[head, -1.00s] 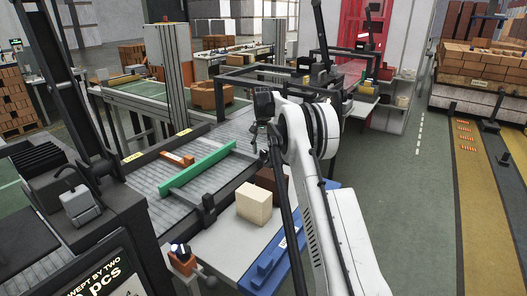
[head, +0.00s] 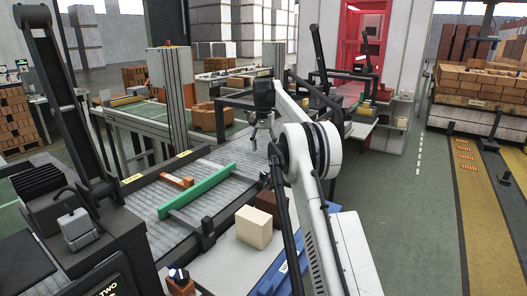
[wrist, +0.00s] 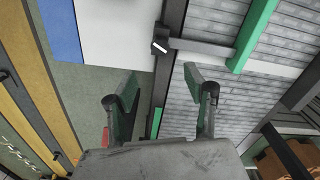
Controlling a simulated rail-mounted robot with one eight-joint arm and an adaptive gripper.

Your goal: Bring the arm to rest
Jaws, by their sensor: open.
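My gripper (head: 262,146) hangs from my white arm in the head view, fingers down, above the right side of the grey roller conveyor. It is open, with nothing between the fingers. In the wrist view my gripper (wrist: 160,76) shows its two fingers apart, over the conveyor's dark edge rail and the floor. The conveyor (wrist: 205,115) lies below and to the right there, with empty space between it and the fingers.
A green bar (head: 197,191) lies across the conveyor, with an orange-brown brick (head: 176,181) beyond it. A cream block (head: 253,227) and a dark brown block (head: 270,205) stand on a pale table beside a blue strip (head: 268,284). Green floor at right is clear.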

